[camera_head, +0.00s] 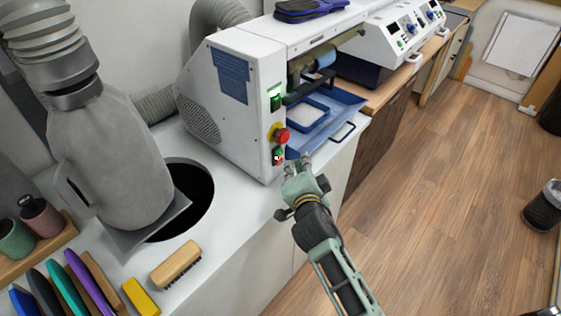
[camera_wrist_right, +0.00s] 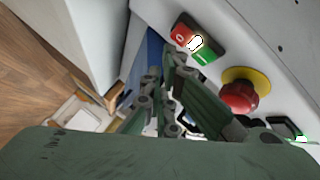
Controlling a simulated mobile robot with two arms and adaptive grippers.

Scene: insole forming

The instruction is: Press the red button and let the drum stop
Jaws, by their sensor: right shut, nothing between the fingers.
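A white machine (camera_head: 233,100) stands on the counter. On its end face are a red mushroom button on a yellow plate (camera_head: 282,135) and, below it, a small switch with a red half and a green half (camera_head: 278,156). In the right wrist view the mushroom button (camera_wrist_right: 238,97) is to the right of the fingers, and the red half (camera_wrist_right: 183,34) of the lit switch is just beyond the fingertips. My right gripper (camera_head: 297,161) is shut and empty, close to the switch; contact cannot be told. Whether any drum turns cannot be told. My left gripper is out of view.
A blue tray (camera_head: 345,104) sticks out from the machine's front. A grey hose and hood (camera_head: 110,150) stand over a round hole in the counter at left. A brush (camera_head: 176,264) and coloured blocks lie at the front.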

